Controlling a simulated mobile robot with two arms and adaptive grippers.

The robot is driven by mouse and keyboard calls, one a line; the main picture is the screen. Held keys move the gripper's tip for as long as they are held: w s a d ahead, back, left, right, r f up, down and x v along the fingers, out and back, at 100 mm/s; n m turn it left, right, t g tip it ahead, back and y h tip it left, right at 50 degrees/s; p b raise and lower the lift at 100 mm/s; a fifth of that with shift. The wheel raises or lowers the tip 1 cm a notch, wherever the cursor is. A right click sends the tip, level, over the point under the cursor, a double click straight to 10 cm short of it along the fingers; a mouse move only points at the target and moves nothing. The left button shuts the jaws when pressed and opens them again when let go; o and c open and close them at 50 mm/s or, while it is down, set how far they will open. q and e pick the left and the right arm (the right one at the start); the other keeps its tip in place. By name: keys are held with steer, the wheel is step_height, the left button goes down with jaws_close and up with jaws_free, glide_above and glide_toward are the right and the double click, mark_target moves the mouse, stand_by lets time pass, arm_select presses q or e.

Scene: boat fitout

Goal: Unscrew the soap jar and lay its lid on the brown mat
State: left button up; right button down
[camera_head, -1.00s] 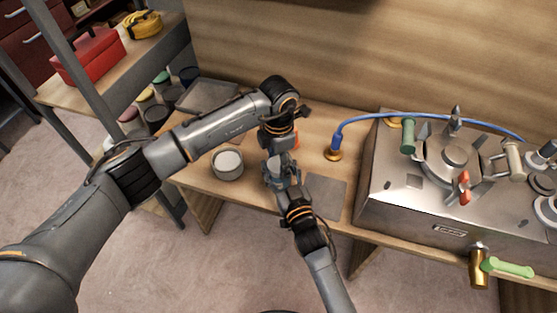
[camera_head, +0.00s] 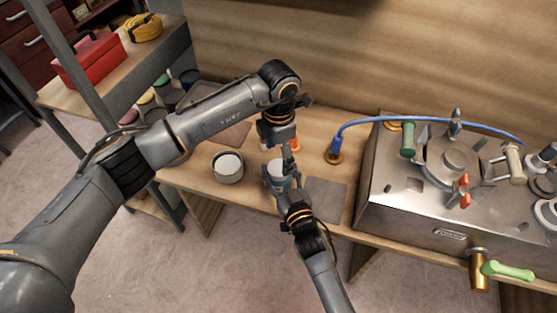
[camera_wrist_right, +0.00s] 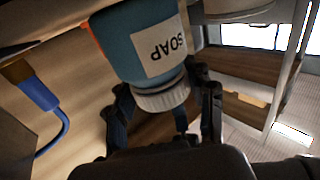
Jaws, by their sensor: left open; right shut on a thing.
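The blue soap jar (camera_head: 279,184) stands upright on the workbench. Its label reads SOAP, upside down in the right wrist view (camera_wrist_right: 142,48). The ridged white lid (camera_wrist_right: 163,97) sits on the jar; its top (camera_head: 277,168) also shows in the head view. My right gripper (camera_head: 284,187) is shut on the jar from the front; the exact contact is partly hidden. My left gripper (camera_head: 287,150) is open, pointing down just above and behind the lid. A brownish mat (camera_head: 237,134) lies behind, left of the jar, partly covered by my left arm.
A round white-topped container (camera_head: 228,167) stands left of the jar. A grey mat (camera_head: 326,196) lies to the right. A blue hose (camera_head: 350,122) rises from a brass fitting (camera_head: 334,156). An orange thing (camera_head: 295,143) is partly hidden behind my left gripper. A steel unit (camera_head: 400,205) fills the right.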

mark_target(278, 166)
arm_select(q)
step_height(278, 166, up, 2)
steer(key=shift+r+m, duration=0.25)
steer(key=shift+m, duration=0.95)
steer(key=shift+r+m, duration=0.4)
steer(key=shift+m, duration=0.4)
steer(key=shift+f, duration=3.8)
steer(key=c, duration=1.2)
steer(key=n, duration=0.4)
steer(key=shift+w+a, duration=0.1)
